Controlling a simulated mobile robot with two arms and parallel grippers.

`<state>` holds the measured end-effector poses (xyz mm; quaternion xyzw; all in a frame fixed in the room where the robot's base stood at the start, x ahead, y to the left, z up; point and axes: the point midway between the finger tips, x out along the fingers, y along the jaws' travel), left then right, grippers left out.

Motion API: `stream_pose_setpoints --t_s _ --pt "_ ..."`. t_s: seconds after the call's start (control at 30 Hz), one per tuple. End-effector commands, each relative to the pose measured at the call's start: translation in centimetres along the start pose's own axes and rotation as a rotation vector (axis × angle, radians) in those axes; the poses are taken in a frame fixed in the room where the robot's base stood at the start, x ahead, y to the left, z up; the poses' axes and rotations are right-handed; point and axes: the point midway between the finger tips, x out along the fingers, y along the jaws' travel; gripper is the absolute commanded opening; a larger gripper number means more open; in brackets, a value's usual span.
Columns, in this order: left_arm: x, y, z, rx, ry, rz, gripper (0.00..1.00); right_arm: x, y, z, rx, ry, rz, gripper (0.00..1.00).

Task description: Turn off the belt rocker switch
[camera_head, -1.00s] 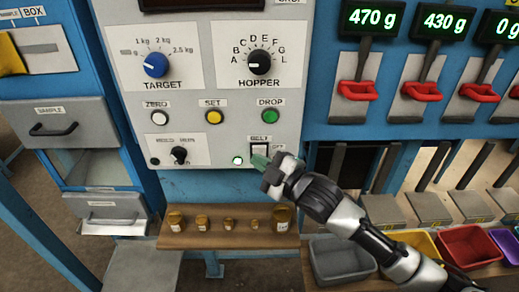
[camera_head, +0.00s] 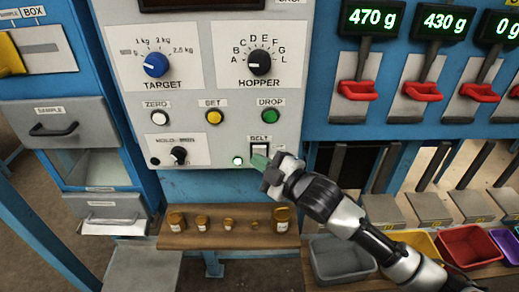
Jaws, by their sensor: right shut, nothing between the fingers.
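The belt rocker switch (camera_head: 260,150) is a small black-and-white rocker under the BELT label on the grey control panel (camera_head: 215,135). A lit white-green lamp (camera_head: 238,161) is just left of it. My right gripper (camera_head: 259,161) has pale green fingertips, shut and empty, at the lower part of the switch. The fingertips cover that part, and I cannot tell whether they touch it. Which way the rocker is tipped is not clear. My left gripper is not in view.
The target knob (camera_head: 156,65), hopper knob (camera_head: 259,62) and green drop button (camera_head: 270,116) are above the switch. Several brown jars (camera_head: 228,224) stand on a wooden shelf (camera_head: 190,240) below. Red levers (camera_head: 357,90) and coloured bins (camera_head: 468,246) are at the right.

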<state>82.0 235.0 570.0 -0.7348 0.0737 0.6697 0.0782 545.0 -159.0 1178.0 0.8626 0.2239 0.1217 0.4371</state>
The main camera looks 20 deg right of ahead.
Motion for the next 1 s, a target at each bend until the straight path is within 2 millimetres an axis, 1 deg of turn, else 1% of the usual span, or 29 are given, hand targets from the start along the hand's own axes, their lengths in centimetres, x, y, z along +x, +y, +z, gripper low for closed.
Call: stream_pose_setpoints --t_s 0.47,0.73,1.0 --pt "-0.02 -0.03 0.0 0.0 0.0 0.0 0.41 0.02 0.03 0.01 0.0 0.0 0.0 0.0" --pt "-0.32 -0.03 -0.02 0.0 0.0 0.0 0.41 0.55 0.48 0.4 -0.001 -0.001 0.0 0.0" --pt "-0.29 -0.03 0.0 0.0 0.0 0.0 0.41 0.59 0.46 0.42 0.0 0.0 0.0 0.0"
